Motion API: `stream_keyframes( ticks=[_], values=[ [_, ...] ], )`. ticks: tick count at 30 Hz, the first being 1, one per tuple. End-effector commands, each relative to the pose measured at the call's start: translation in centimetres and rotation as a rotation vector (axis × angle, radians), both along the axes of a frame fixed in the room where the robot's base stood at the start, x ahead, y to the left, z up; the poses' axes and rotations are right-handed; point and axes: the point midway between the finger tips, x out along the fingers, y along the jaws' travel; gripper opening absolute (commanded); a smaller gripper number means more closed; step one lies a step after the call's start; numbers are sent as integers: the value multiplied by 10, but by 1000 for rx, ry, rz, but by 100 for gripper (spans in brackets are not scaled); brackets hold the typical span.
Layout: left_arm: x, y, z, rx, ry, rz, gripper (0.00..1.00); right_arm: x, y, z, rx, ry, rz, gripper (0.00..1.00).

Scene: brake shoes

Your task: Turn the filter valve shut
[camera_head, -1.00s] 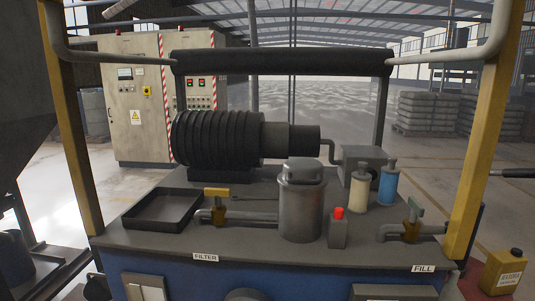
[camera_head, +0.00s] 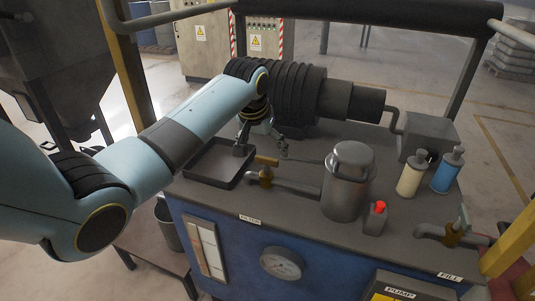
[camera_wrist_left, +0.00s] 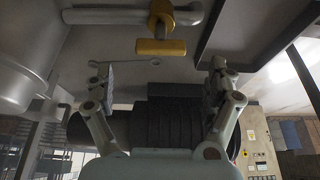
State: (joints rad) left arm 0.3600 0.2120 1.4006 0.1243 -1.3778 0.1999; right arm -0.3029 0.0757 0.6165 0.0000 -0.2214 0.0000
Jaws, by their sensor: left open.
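The filter valve (camera_head: 265,176) is a brass body on a grey pipe, behind the FILTER label (camera_head: 249,219) on the machine's top. Its yellow handle (camera_head: 267,160) lies roughly along the pipe; in the left wrist view, the handle (camera_wrist_left: 160,47) also looks parallel to the pipe. My left gripper (camera_head: 262,149) points down near the valve, just behind the handle in the head view. In the left wrist view, the gripper (camera_wrist_left: 163,76) has its fingers wide apart with nothing between them. The handle is beyond the fingertips, apart from both. My right gripper is not in view.
A black tray (camera_head: 194,178) is left of the valve, close to one finger. A grey canister (camera_head: 347,190) and a red-capped block (camera_head: 373,222) stand to the right. The ribbed motor (camera_head: 300,92) is behind. The fill valve (camera_head: 452,235) is at far right.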

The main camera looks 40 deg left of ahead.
Motion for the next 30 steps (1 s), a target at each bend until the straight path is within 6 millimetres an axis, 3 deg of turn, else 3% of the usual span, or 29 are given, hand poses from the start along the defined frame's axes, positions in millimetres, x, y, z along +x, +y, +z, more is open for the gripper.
stream_keyframes(
  ticks=[3, 9, 20, 30],
  values=[
    [8, 2, -22, -2, 4, 0, 88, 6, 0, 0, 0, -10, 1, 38],
    [18, 4, -45, 0, 2, 0, 88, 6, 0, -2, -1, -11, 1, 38],
    [20, 5, -51, 0, 1, -1, 88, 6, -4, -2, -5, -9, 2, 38],
    [20, 5, -51, 0, 1, 0, 47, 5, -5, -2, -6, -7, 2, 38]
  ],
)
